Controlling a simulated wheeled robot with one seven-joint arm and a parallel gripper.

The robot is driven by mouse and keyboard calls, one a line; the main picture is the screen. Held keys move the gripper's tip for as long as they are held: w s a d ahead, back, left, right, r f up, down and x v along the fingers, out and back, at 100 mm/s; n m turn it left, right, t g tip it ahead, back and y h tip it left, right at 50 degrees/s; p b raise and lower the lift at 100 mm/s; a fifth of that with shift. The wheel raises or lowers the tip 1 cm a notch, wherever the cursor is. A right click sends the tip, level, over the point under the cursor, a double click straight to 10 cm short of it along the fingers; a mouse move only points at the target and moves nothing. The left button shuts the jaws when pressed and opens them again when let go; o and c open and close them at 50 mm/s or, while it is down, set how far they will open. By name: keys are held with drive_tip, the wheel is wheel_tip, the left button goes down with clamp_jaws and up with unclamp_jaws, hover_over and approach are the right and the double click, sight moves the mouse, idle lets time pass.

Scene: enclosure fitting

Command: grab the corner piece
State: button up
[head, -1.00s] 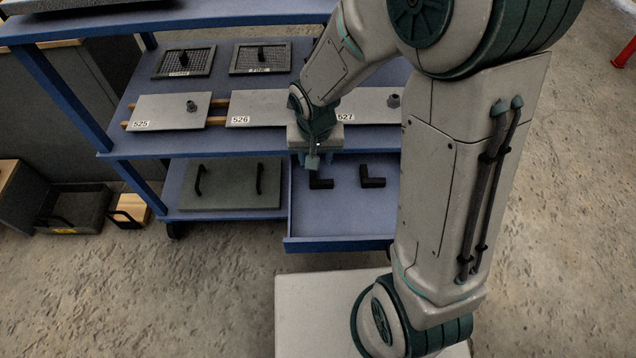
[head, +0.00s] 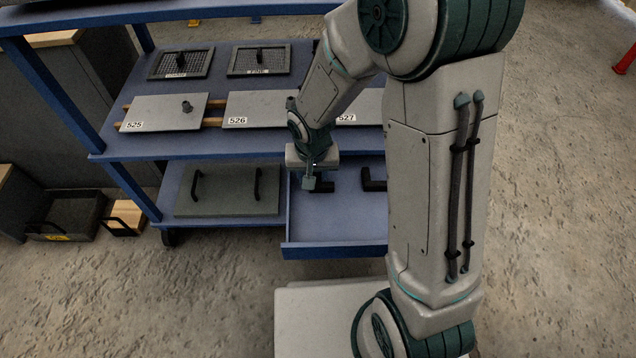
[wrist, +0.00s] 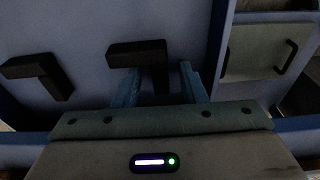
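Two black L-shaped corner pieces lie in the open blue drawer. The left one in the head view (head: 323,187) is partly hidden by my gripper (head: 310,184). In the wrist view this corner piece (wrist: 137,54) is upper centre, and my gripper (wrist: 161,82) is open with one leg of the piece showing between its two fingers. I cannot tell whether the fingers are level with the piece or just above it. The other corner piece (head: 374,182) is to the right, partly behind my arm; the wrist view shows it at the left (wrist: 38,74).
The drawer (head: 330,246) is pulled out under a blue shelf with grey plates marked 525 (head: 165,113), 526 (head: 252,108) and 527. A grey panel with two handles (head: 228,192) lies left of the drawer. Bare drawer floor surrounds the pieces.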

clamp_jaws()
drive_tip(key=shift+r, duration=0.1)
